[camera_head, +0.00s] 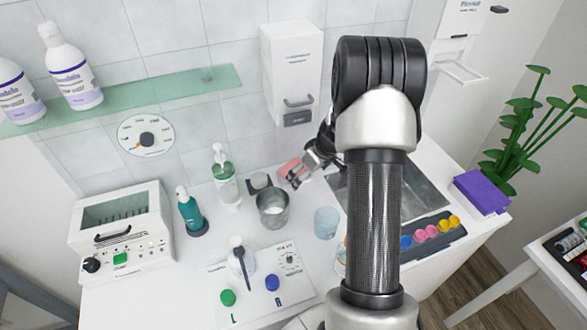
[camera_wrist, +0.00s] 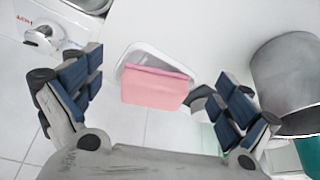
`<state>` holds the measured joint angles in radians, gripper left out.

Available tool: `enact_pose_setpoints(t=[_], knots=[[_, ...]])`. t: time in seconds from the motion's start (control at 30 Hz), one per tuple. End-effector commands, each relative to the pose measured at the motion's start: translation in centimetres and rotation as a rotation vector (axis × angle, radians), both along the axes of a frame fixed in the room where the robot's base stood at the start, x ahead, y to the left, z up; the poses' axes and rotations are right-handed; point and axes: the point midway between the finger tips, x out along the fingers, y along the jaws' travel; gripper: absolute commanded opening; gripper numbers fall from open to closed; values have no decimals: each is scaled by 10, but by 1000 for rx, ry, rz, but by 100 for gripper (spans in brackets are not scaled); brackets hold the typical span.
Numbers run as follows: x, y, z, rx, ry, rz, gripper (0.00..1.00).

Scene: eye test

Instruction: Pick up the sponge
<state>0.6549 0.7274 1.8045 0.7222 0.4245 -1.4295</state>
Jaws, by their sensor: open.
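The sponge (camera_wrist: 155,86) is a pink block with a darker pink top edge, in the middle of the wrist view. It rests in or against a white dish (camera_wrist: 135,56). In the head view the pink sponge (camera_head: 290,168) shows beside my gripper (camera_head: 294,179), behind the sink's left end. My gripper (camera_wrist: 162,100) is open in the wrist view. One blue-padded finger is on each side of the sponge, and gaps show between the pads and the sponge. Nothing is held.
A grey metal cup (camera_head: 272,210) stands close to my gripper; it also shows at right in the wrist view (camera_wrist: 285,75). A clear glass (camera_head: 326,221), a pump bottle (camera_head: 224,176) and a teal bottle (camera_head: 189,212) stand nearby. The sink (camera_head: 426,190) lies right.

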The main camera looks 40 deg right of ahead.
Motion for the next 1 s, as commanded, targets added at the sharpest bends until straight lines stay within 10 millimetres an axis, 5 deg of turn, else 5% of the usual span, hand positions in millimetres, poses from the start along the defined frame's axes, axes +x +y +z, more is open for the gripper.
enact_pose_setpoints(t=[0.37,0.73,1.0], knots=[[52,8,0,0,-1,2,97],[55,8,-11,0,-1,0,96],[55,8,-11,0,0,0,78]])
